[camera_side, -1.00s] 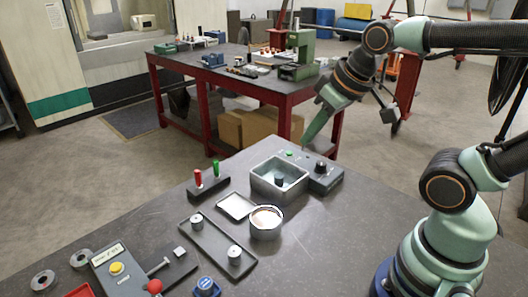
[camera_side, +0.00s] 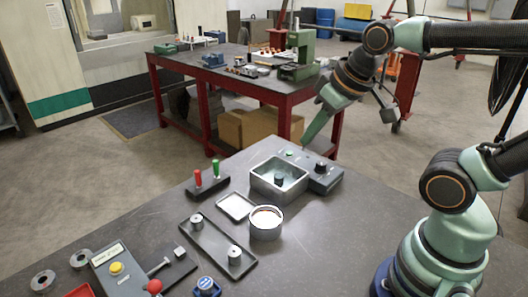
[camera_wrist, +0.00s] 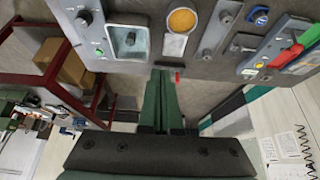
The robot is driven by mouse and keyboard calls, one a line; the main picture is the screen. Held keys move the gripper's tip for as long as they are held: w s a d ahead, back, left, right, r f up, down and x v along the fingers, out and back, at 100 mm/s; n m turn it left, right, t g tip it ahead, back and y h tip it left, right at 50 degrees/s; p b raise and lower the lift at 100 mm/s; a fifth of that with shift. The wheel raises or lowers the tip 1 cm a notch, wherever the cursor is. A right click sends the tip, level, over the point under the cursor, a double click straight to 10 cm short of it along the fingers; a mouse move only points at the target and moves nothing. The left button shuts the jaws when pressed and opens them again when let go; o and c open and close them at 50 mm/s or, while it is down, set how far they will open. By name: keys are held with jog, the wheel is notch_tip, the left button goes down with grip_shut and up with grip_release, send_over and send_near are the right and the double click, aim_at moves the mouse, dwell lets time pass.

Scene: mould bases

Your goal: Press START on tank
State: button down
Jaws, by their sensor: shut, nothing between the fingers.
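The tank (camera_side: 296,186) is an open square metal basin on the dark bench, with a dark round piece inside. It also shows upper left in the wrist view (camera_wrist: 146,45). A small green button (camera_side: 290,153) sits at its back edge, and shows as a green dot in the wrist view (camera_wrist: 98,52). A dark control box (camera_side: 322,180) with a knob adjoins the tank's right side. My gripper (camera_side: 306,141) is shut and empty, its tips above and behind the tank, apart from the button. In the wrist view its green fingers (camera_wrist: 162,73) lie together.
A round metal pot (camera_side: 266,232), a pale-topped tray (camera_side: 236,206) and a long dark plate (camera_side: 212,250) stand in front of the tank. Red and green upright handles (camera_side: 206,172) stand to its left. A red-framed table (camera_side: 250,83) is behind.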

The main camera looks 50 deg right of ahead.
jog(key=shift+w, duration=0.1)
jog(key=n+t+h, duration=0.3)
jog(key=n+h, duration=0.1)
jog(key=n, duration=0.1)
send_over(289, 154)
notch_tip(289, 154, down, 10)
jog(key=shift+s+d, duration=0.3)
jog(key=shift+d, duration=0.1)
jog(key=shift+f, duration=4.35)
jog(key=shift+f, duration=0.2)
jog(key=shift+a+f, duration=0.1)
jog(key=shift+f, duration=0.15)
